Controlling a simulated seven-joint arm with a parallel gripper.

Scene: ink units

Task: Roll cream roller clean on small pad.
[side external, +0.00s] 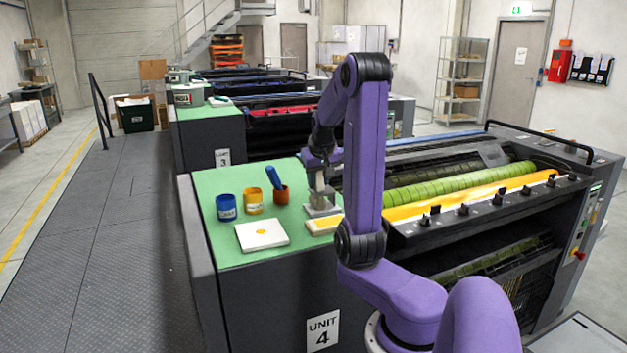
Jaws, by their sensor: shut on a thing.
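My gripper (318,172) points down over the green top of unit 4, at its right side. It is shut on a pale upright piece, which I take to be the cream roller (319,185); its lower end is at a grey block or stand (321,209), and I cannot tell whether they touch. A small pad (320,226), cream with a yellow patch, lies just in front of the block, partly hidden by my purple arm. A larger white slab (262,243) with an orange spot lies to the left.
A blue tin (226,208), a yellow tin (253,203) and an orange-brown pot (281,194) with a blue-handled tool (273,177) stand behind the slab. The press with green and yellow rollers (460,187) is to the right. The green top's (215,255) front left is clear.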

